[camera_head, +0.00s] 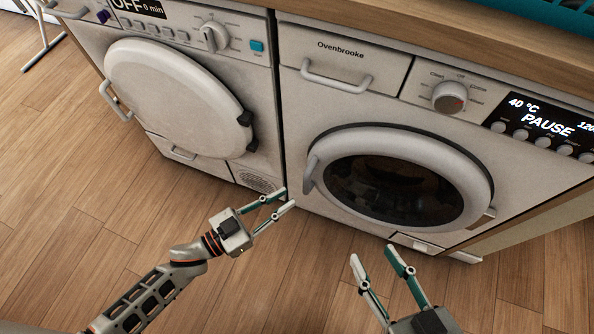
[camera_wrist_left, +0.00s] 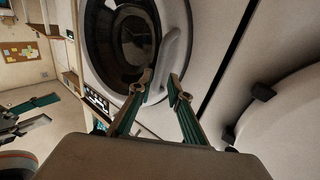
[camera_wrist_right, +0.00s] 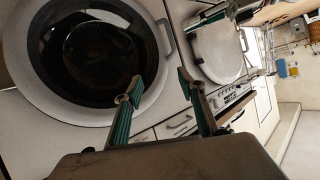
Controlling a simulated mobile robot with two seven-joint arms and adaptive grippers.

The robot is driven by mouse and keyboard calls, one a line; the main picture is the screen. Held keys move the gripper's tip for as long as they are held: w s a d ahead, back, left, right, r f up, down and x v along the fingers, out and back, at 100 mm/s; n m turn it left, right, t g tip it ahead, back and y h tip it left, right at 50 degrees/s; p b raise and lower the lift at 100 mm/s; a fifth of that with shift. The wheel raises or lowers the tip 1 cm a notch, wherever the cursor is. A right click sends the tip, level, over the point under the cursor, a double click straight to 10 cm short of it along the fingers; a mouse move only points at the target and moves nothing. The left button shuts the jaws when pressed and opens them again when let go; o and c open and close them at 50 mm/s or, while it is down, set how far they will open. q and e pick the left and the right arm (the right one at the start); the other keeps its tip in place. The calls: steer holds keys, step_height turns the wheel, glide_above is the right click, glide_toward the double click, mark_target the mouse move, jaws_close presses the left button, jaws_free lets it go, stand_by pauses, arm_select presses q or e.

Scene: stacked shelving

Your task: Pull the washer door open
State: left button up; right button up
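The washer (camera_head: 440,120) is the right-hand white machine, with a dark display reading 40 °C and PAUSE. Its round door (camera_head: 400,180) has dark glass and looks shut; its curved handle (camera_head: 311,174) is on the left of the rim. My left gripper (camera_head: 284,198) is open and empty, just left of and below that handle. In the left wrist view the door handle (camera_wrist_left: 172,52) lies just beyond the fingertips. My right gripper (camera_head: 374,252) is open and empty, in front of the washer below the door. The right wrist view shows the door glass (camera_wrist_right: 95,50) beyond its fingers.
A second white machine (camera_head: 190,75) with a closed round white door stands to the left, its display reading OFF. A wooden counter (camera_head: 450,35) runs above both, with a teal basket (camera_head: 560,15) on it. The wooden floor (camera_head: 130,190) in front is clear.

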mark_target(304, 187)
arm_select(q)
steer(key=b+x, duration=0.1)
steer(key=x, duration=0.5)
steer(key=shift+w+d, duration=0.15)
steer(key=shift+d, duration=0.1)
steer(key=shift+w+d+r, duration=0.1)
steer(key=shift+w+d, duration=0.35)
steer(key=shift+d, duration=0.05)
arm_select(e)
steer(key=shift+s+a+f+m+y, duration=0.1)
steer(key=shift+s+a+m+y, duration=0.1)
steer(key=shift+a+m, duration=0.3)
steer(key=shift+s+a+f+m+y, duration=0.1)
steer(key=shift+s+a+m, duration=0.15)
steer(key=shift+a, duration=0.3)
arm_select(q)
jaws_close()
